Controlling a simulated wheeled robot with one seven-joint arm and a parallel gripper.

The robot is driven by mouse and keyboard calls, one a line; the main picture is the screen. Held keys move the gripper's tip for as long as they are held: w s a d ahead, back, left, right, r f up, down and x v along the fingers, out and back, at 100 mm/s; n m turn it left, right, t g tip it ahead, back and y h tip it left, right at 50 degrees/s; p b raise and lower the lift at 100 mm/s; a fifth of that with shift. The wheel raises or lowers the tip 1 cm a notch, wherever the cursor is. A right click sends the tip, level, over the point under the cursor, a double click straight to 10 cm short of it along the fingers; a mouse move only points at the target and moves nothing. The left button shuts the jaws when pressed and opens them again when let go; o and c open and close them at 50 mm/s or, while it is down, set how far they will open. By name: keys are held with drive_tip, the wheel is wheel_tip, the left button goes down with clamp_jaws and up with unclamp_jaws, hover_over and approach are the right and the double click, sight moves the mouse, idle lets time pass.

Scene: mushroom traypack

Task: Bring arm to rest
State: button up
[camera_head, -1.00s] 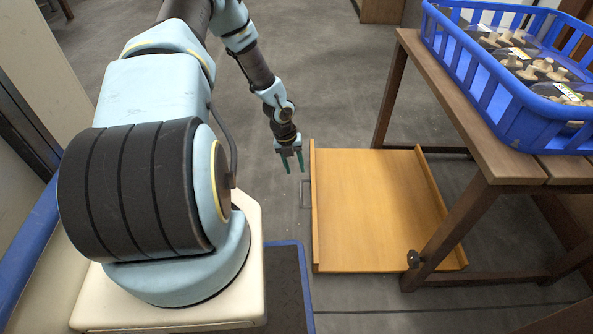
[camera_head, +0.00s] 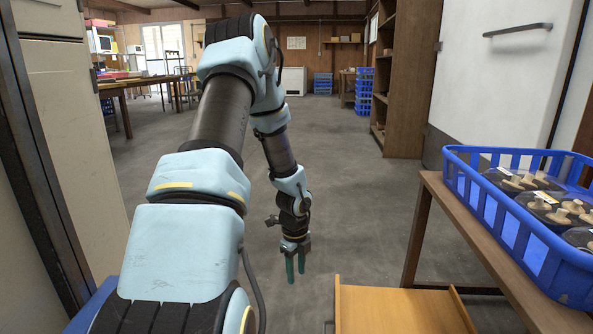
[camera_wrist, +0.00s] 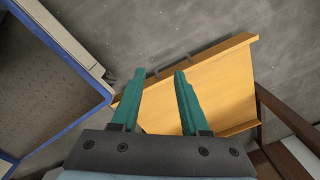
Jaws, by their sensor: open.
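My gripper (camera_head: 295,268) hangs with its green fingers pointing down, at the middle of the head view. Its fingers are apart, with nothing between them. In the wrist view my gripper (camera_wrist: 158,95) also shows both green fingers spread and empty. My arm reaches forward and bends down to it, clear of the table and the crate. An orange-brown wooden tray-like board (camera_head: 395,312) lies low, to the right of and below the fingers. It also shows beyond the fingertips in the wrist view (camera_wrist: 225,92).
A blue crate (camera_head: 520,232) with packed mushroom trays stands on a wooden table (camera_head: 470,235) at the right. A brown shelf (camera_head: 408,75) and a white door (camera_head: 500,80) are behind it. A tall pale cabinet (camera_head: 65,120) is close at the left. The grey floor ahead is open.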

drive_tip(key=s+a+r+n+t, duration=0.1)
drive_tip(key=s+a+r+n, duration=0.2)
drive_tip(key=s+r+n, duration=0.7)
drive_tip(key=s+a+r+n, duration=0.45)
drive_tip(key=r+n, duration=0.65)
drive_tip(key=n, duration=0.4)
wheel_tip(320, 180, up, 35)
drive_tip(key=p, duration=3.5)
drive_tip(key=shift+d+r+p, duration=0.15)
drive_tip(key=shift+d+p, duration=0.2)
